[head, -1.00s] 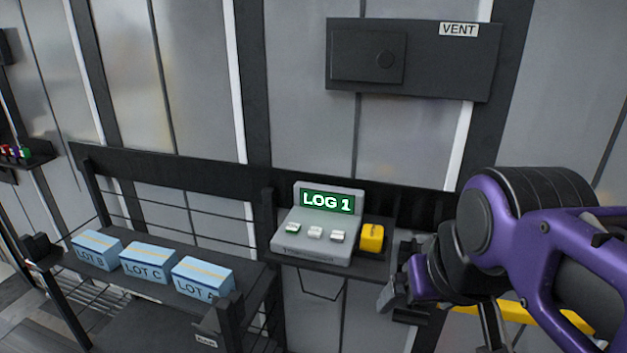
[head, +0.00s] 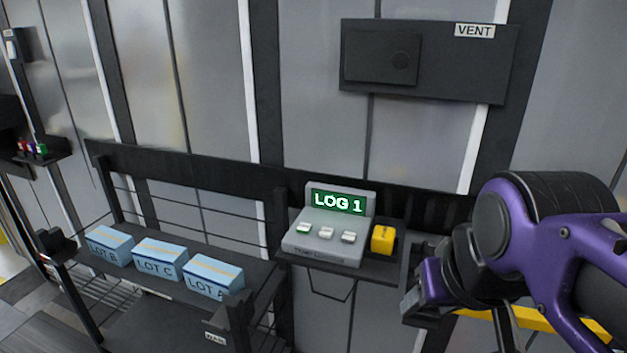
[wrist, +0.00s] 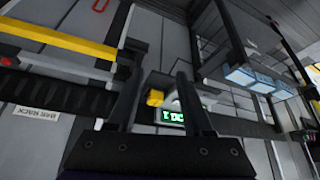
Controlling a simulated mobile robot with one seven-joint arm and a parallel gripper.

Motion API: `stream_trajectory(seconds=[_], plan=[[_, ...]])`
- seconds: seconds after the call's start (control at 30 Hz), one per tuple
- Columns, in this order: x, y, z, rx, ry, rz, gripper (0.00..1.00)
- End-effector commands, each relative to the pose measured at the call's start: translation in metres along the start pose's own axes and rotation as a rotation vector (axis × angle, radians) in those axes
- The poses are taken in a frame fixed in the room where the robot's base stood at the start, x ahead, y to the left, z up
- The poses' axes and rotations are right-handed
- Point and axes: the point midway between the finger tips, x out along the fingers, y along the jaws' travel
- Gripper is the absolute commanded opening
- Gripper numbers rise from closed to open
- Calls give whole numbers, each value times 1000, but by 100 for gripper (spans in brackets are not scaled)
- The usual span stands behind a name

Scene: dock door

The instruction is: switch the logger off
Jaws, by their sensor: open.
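The logger (head: 328,236) is a grey console on a small dark shelf (head: 393,268) at the wall. Its green screen (head: 338,202) is lit and reads LOG 1. Below the screen are a green-topped button (head: 303,228) and two pale ones (head: 326,233) (head: 348,237). In the wrist view the logger's lit screen (wrist: 172,116) shows upside down beyond my fingers, its buttons not clear. My gripper (wrist: 155,84) is open and empty there. In the head view my gripper (head: 420,310) is right of the logger, apart from it, its fingertips partly hidden.
A yellow block (head: 383,239) stands right beside the logger. Blue boxes LOT B (head: 108,246), LOT C (head: 160,260) and LOT A (head: 212,278) sit on a rack at left. A VENT panel (head: 430,62) is above. A yellow bar (head: 530,319) lies behind my arm.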

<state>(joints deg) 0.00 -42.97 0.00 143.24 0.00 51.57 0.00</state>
Motion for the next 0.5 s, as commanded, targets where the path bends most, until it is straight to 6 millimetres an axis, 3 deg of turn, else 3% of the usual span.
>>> stream_trajectory(seconds=[0.03, 0.27, 0.5], plan=[[0, 0, 0, 0, 0, 0, 40], [0, 0, 0, 0, 0, 0, 0], [0, 0, 0, 0, 0, 0, 0]])
